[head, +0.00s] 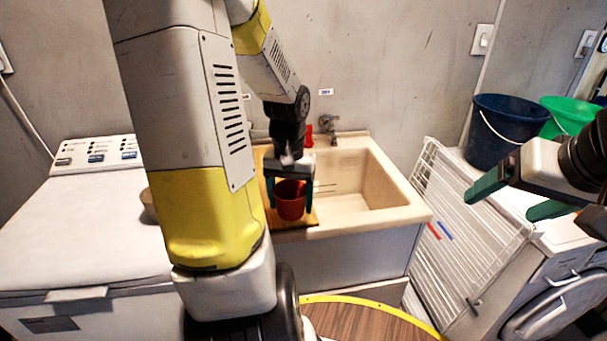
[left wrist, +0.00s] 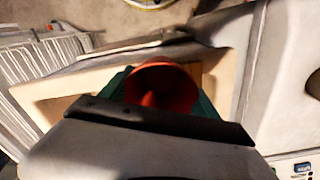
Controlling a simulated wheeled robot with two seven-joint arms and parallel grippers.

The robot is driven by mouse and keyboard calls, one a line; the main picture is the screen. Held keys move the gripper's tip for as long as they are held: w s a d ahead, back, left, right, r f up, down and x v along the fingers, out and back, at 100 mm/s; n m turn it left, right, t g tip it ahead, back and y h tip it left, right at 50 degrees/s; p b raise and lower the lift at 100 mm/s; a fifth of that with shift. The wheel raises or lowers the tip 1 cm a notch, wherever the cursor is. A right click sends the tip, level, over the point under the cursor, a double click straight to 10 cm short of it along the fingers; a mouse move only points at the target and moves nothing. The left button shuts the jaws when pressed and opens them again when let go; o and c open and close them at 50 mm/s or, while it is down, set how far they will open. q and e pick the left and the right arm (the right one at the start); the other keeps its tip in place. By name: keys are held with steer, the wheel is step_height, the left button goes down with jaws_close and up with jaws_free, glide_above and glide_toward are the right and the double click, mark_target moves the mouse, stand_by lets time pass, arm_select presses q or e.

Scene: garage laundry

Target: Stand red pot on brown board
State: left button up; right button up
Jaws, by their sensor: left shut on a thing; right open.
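The red pot (head: 290,202) is between the fingers of my left gripper (head: 289,190), at the left side of the sink in the head view. My left gripper is shut on it from above, and the pot is upright. The pot also shows in the left wrist view (left wrist: 162,88), its open top facing the camera. The brown board (head: 308,218) lies across the left part of the sink, under the pot. I cannot tell whether the pot's base touches the board. My right gripper (head: 515,195) is open and empty at the right, above the drying rack and washer.
The sink basin (head: 385,211) is open right of the board, with a tap (head: 329,125) behind it. A white drying rack (head: 455,245) leans at its right. A blue bucket (head: 503,128) and green bucket (head: 566,117) stand at the right. A white washer (head: 85,235) is at the left.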

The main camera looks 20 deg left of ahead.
arm_select(q)
steer(key=w+a, duration=0.2)
steer(key=w, duration=0.1)
steer(key=w+a, duration=0.2)
steer(key=w, duration=0.1)
steer(key=w+a+f, duration=0.1)
steer(key=w+a, duration=0.1)
steer(key=w, duration=0.1)
steer(key=shift+f, duration=1.8)
steer(key=o, duration=1.3)
steer(key=shift+f, duration=0.1)
